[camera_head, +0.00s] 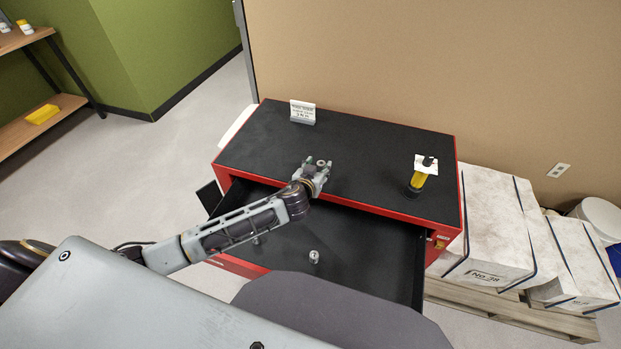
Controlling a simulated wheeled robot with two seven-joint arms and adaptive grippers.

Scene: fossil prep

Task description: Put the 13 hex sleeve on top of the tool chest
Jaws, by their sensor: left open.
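The red tool chest (350,140) has a flat black top, and its upper drawer (365,250) is pulled open. My left gripper (318,164) is open over the front part of the top, near its front edge. A small grey shape shows between its fingertips; I cannot tell whether it is a sleeve or part of the gripper. A small metal sleeve (314,256) stands in the open drawer. Another small metal piece (256,239) is in the drawer, partly hidden by my left arm. No size marks can be read. My right gripper is not in view.
A white sign card (303,112) stands at the back left of the chest top. A yellow-handled tool in a dark holder (417,182) with a white tag stands at the right. White wrapped blocks (490,225) on a pallet are to the right. The middle of the top is clear.

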